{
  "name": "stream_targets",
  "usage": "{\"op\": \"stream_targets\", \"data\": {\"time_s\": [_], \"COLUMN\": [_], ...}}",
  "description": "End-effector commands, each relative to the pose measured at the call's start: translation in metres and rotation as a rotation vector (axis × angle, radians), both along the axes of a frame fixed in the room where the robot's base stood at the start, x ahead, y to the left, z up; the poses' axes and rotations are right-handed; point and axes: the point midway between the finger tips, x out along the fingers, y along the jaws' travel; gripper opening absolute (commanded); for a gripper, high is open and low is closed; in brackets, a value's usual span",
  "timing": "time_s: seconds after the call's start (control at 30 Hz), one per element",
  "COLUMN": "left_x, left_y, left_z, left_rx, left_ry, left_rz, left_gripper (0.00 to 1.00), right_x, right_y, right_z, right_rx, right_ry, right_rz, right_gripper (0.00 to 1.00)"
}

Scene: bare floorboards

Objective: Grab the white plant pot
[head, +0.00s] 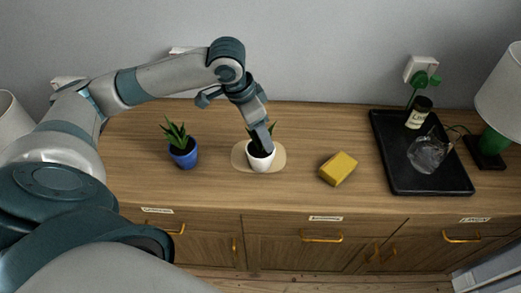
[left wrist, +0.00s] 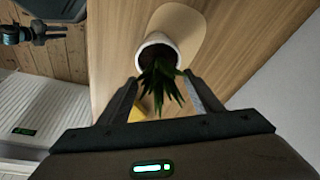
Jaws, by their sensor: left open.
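The white plant pot (head: 261,161) holds a spiky green plant and stands upright on a pale oval mat (head: 239,158) on the wooden sideboard. My left gripper (head: 268,143) is right above it, partly hiding the plant. In the left wrist view the white pot (left wrist: 157,46) lies just beyond the open fingertips (left wrist: 162,82), and the green leaves reach back between the two fingers. The fingers do not visibly close on the pot. My right gripper is not in view.
A blue pot with a plant (head: 184,154) stands to the left. A yellow block (head: 338,168) lies to the right. A black tray (head: 434,187) holds a bottle (head: 418,113) and a clear glass (head: 428,154). A lamp (head: 500,100) stands at far right. The wall is behind.

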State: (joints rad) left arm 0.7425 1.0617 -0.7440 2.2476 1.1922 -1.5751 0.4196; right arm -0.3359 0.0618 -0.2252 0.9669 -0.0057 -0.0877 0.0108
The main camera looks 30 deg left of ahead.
Motion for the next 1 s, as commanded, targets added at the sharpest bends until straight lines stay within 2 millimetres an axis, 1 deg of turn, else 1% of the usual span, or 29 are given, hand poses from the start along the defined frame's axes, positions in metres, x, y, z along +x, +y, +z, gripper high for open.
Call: {"op": "stream_targets", "data": {"time_s": [0.43,0.47,0.5,0.57,0.6,0.7,1.0], "left_x": [0.0003,0.0003,0.0003,0.0003,0.0004,0.0003,0.0008], "left_y": [-0.0001,-0.0001,-0.0001,-0.0001,0.0000,0.0000,0.0000], "left_z": [-0.0003,-0.0003,-0.0003,-0.0002,-0.0002,-0.0002,0.0009], "left_rx": [-0.001,-0.001,-0.001,-0.001,-0.001,-0.001,-0.001], "left_ry": [-0.001,-0.001,-0.001,-0.001,-0.001,-0.001,-0.003], "left_rz": [0.000,0.000,0.000,0.000,0.000,0.000,0.000], "left_gripper": [0.59,0.56,0.47,0.32,0.23,0.00,0.00], "right_x": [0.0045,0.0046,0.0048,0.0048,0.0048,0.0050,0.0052], "right_y": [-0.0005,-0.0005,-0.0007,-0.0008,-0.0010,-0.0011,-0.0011], "right_z": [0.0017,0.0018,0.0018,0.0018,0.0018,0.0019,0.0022], "right_rx": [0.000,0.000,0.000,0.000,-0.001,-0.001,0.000], "right_ry": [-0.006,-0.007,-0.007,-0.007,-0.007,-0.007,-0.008], "right_rz": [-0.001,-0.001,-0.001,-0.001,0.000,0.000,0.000], "right_gripper": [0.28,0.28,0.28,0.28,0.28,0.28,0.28]}}
